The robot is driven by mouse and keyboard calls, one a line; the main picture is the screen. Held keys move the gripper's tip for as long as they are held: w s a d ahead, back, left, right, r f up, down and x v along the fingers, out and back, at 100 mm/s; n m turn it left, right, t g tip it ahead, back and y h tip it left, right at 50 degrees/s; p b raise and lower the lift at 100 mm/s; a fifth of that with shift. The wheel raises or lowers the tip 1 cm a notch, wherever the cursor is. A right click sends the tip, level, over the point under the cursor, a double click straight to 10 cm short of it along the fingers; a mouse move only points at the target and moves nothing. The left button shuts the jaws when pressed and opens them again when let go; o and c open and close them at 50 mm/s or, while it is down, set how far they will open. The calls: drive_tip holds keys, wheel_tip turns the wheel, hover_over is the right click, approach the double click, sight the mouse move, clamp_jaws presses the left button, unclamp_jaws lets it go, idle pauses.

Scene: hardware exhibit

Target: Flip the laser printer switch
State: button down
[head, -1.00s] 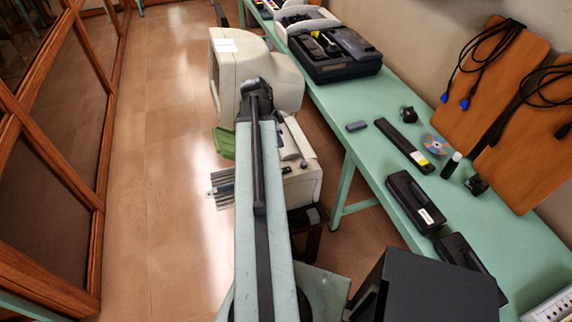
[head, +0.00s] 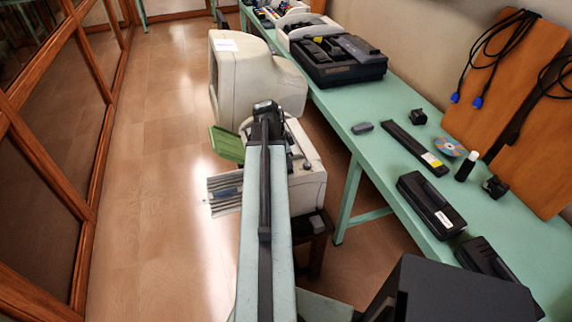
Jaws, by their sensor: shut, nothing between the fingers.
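A beige printer (head: 307,178) stands low beside the green table, with a green flap (head: 227,144) and a ribbed grey tray (head: 224,193) on its left side. My long pale arm reaches over it and hides its middle. My gripper (head: 266,108) is at the dark far end of the arm, at the printer's back edge in the picture. It is shut and empty, though its fingers are hard to make out. I cannot tell whether it touches the printer. I cannot make out a switch on the printer; it may be hidden behind my arm.
A bulky beige monitor (head: 262,85) stands just beyond the printer. The green table (head: 385,170) runs along the right with a dark machine (head: 336,60), cartridges and a disc. A black box (head: 450,292) is close at lower right. The floor at left is clear, bounded by wood-framed panels.

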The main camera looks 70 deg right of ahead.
drive_tip(key=shift+f, duration=0.4)
drive_tip(key=shift+w+a, duration=0.1)
idle(0.3)
drive_tip(key=shift+w+a, duration=0.4)
drive_tip(key=shift+w, duration=0.1)
